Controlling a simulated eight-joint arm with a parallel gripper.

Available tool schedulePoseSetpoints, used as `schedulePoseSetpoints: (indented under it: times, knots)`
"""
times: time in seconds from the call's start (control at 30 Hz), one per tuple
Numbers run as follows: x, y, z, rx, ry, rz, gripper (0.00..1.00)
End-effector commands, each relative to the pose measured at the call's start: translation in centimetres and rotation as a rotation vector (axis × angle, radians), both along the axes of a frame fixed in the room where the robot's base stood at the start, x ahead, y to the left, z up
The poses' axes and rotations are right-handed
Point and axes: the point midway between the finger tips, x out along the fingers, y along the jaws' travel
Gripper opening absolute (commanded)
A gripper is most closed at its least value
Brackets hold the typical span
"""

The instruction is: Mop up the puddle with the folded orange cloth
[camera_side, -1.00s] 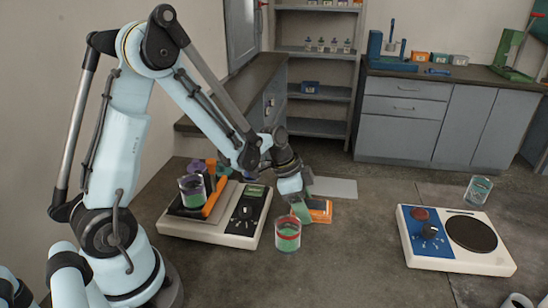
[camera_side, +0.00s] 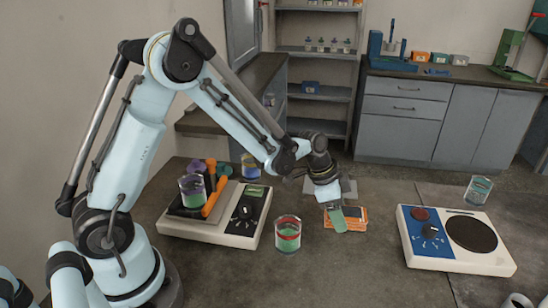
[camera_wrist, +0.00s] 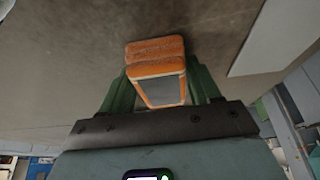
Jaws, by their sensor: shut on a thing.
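The folded orange cloth (camera_side: 352,214) is at the fingertips of my gripper (camera_side: 338,215), low over the bench in the side view. In the wrist view the orange cloth (camera_wrist: 155,50) shows between the two green fingers of my gripper (camera_wrist: 158,85), with a grey patch on its near face. My gripper is shut on the cloth. Whether the cloth touches the bench is hard to tell. I cannot make out the puddle in either view; the cloth and fingers hide some of the bench.
A glass of green stuff with a red band (camera_side: 288,236) stands close left of the gripper. Further left is a white balance (camera_side: 234,238) bearing a glass (camera_side: 192,190). A blue-and-white hotplate (camera_side: 455,262) is at right, a glass (camera_side: 478,190) behind it. Bench between is clear.

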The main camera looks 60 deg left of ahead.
Motion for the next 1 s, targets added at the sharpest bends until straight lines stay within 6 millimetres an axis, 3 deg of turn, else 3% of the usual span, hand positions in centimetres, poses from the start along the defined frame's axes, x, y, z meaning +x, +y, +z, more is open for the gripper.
schedulePoseSetpoints:
  times: [0.83,1.0]
  knots:
    - [-4.4,7.6,0.0,0.001,0.002,0.003,0.28]
    - [-3.4,6.2,-0.1,0.001,0.000,-0.004,0.28]
